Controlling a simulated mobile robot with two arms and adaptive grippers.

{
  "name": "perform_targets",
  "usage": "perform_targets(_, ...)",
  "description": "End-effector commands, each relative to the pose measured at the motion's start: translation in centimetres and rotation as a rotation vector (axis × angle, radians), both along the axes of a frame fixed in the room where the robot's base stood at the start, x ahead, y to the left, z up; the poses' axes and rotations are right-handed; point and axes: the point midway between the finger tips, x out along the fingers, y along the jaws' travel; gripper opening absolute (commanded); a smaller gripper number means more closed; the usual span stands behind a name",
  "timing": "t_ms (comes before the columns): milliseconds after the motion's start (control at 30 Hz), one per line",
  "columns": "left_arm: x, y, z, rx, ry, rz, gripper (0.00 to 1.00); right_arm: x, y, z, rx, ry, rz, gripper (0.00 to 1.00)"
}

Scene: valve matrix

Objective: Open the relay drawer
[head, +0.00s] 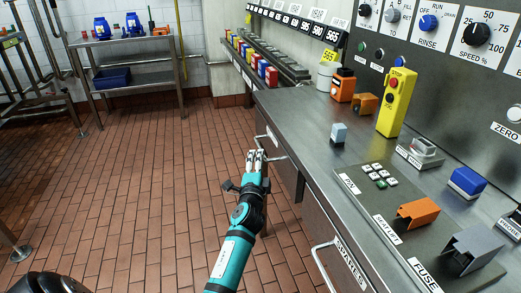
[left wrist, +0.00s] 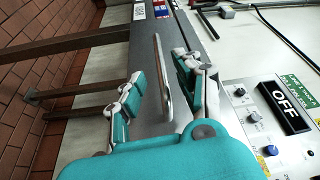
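A steel bar handle (head: 279,150) is on the far drawer in the counter's side; I cannot read a label on this drawer. My left gripper (head: 256,156) is at this handle, pointing away from me. In the left wrist view the handle bar (left wrist: 161,78) lies between the two separated teal fingers of the gripper (left wrist: 158,90), with gaps visible beside it. I cannot tell whether a finger touches it. The drawer appears shut. A nearer drawer has its own handle (head: 322,262) and a label that appears to read SPARES (head: 351,264). My right gripper is not in view.
The steel counter (head: 300,118) carries a yellow button box (head: 396,103), an orange device (head: 343,86) and several relay-like blocks. A control panel (head: 440,60) rises behind it. The tiled floor (head: 150,170) left of the counter is clear. A shelf table (head: 135,65) stands far left.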

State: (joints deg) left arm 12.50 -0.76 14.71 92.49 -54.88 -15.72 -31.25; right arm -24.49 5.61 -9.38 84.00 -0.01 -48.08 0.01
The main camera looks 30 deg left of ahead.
Motion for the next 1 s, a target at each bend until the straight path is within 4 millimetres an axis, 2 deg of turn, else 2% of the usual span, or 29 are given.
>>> perform_targets(100, 2.3, 1.2, 0.1, 0.0, -0.001, 0.0, 0.34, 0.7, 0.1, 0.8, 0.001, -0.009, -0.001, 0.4)
perform_targets(300, 4.9, 2.6, 0.3, 0.0, -0.001, 0.001, 0.34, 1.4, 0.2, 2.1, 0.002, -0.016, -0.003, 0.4)
perform_targets(500, 5.8, 3.0, 0.4, -0.001, 0.0, 0.0, 0.34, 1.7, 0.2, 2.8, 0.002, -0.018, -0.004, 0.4)
perform_targets(733, 5.9, 3.0, 0.5, -0.001, 0.0, 0.0, 0.34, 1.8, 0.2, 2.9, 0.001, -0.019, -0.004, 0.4)
perform_targets(767, 5.9, 3.0, 0.5, -0.001, 0.0, 0.0, 0.33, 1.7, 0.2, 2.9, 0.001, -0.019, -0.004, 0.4)
perform_targets(1000, 5.9, 3.0, 0.4, -0.001, 0.0, 0.0, 0.02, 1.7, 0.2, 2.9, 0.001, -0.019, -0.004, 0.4)
